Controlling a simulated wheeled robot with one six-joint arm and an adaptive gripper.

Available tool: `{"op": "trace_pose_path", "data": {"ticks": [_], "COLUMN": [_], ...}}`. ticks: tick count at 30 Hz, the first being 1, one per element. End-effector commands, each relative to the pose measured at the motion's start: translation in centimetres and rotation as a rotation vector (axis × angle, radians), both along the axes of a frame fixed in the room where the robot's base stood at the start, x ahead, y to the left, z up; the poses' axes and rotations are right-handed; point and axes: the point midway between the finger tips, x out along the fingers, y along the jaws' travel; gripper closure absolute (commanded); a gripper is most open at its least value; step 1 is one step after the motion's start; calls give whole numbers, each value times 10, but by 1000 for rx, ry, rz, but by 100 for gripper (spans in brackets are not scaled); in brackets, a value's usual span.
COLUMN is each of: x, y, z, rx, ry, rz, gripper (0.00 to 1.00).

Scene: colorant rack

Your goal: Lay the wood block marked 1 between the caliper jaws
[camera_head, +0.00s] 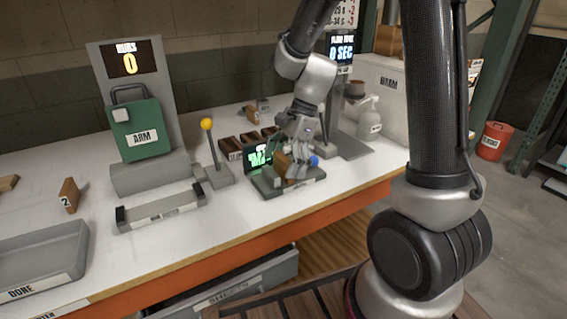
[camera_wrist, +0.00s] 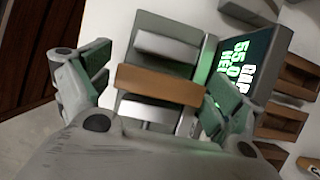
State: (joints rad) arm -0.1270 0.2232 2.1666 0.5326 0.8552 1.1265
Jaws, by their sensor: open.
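A brown wood block (camera_wrist: 158,86) lies across the green caliper (camera_wrist: 150,22), between its two pale grey jaws, with a narrow gap to each jaw. No number shows on the faces I can see. The block also shows in the head view (camera_head: 283,165), partly hidden by my gripper. My gripper (camera_head: 296,150) is low over the caliper. In the wrist view its green-padded fingers are spread, one past each end of the block, and it looks clear of both.
The caliper's lit screen (camera_head: 257,156) stands beside the block. A yellow-knobbed lever (camera_head: 207,125) and a grey holder (camera_head: 160,209) are to the left. A block marked 2 (camera_head: 69,195) stands farther left near a grey tray (camera_head: 45,250). A slotted wooden rack (camera_head: 230,148) is behind.

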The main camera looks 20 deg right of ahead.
Motion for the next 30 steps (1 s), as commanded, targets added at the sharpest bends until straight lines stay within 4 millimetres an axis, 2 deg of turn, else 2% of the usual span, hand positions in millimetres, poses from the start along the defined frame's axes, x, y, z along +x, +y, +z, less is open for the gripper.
{"op": "trace_pose_path", "data": {"ticks": [5,15,18,26,30], "x": [2,7,8,8,-11], "y": [-5,-33,-39,-46,-56], "z": [16,84,99,115,128], "rx": [1,0,0,-1,-31], "ry": [-5,-5,-3,-4,-91], "rz": [-2,-2,-1,5,114], "gripper": [8,8,8,8,8]}}
